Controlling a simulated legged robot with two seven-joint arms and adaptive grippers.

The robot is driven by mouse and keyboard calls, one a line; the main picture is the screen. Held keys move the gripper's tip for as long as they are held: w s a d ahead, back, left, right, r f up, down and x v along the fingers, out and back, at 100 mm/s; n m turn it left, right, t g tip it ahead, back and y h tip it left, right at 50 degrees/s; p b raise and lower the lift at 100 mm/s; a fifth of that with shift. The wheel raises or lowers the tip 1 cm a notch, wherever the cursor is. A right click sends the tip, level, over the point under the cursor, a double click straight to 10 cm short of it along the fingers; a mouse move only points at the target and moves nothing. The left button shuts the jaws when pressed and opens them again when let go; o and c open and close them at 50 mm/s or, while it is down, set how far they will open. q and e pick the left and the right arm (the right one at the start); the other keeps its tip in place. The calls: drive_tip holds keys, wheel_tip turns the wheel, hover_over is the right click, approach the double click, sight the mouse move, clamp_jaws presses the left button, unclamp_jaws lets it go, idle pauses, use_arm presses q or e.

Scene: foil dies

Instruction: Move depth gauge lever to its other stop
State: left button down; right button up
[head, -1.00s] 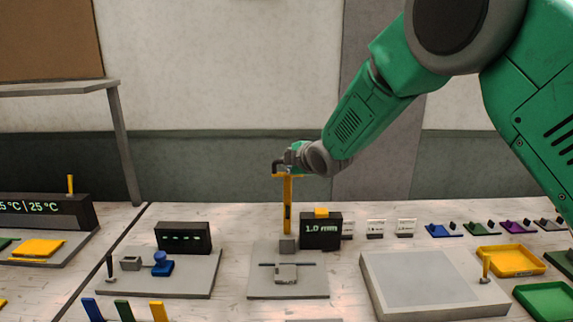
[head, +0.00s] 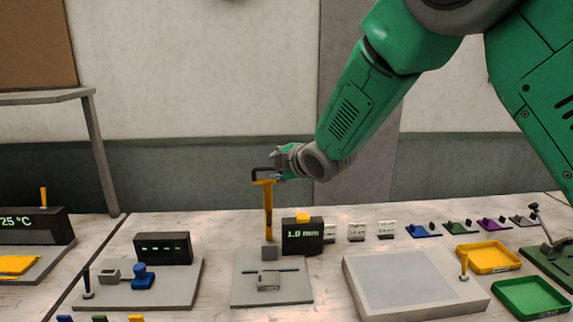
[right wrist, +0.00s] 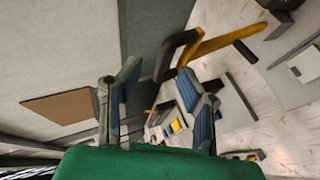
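The depth gauge is a grey base plate (head: 245,292) with a yellow upright (head: 268,212) and a black display (head: 302,236) reading 1.0 mm. Its dark bent lever (head: 255,176) is at the top of the upright, with its end toward my right gripper (head: 280,161). In the right wrist view the dark lever (right wrist: 174,52) and yellow upright (right wrist: 218,42) show just beyond the fingertips of the right gripper (right wrist: 160,74). The fingers are spread, with the lever's end at the gap; whether they touch it I cannot tell. My left gripper is not in view.
A blue-knobbed fixture (head: 142,277) stands left of the gauge, and a large grey plate (head: 415,280) to its right. Yellow (head: 489,257) and green (head: 531,298) trays lie at the right. A wall rises behind the bench.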

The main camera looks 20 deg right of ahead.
drive_tip(key=v, duration=0.7)
drive_tip(key=shift+w, duration=0.1)
drive_tip(key=shift+f, duration=0.1)
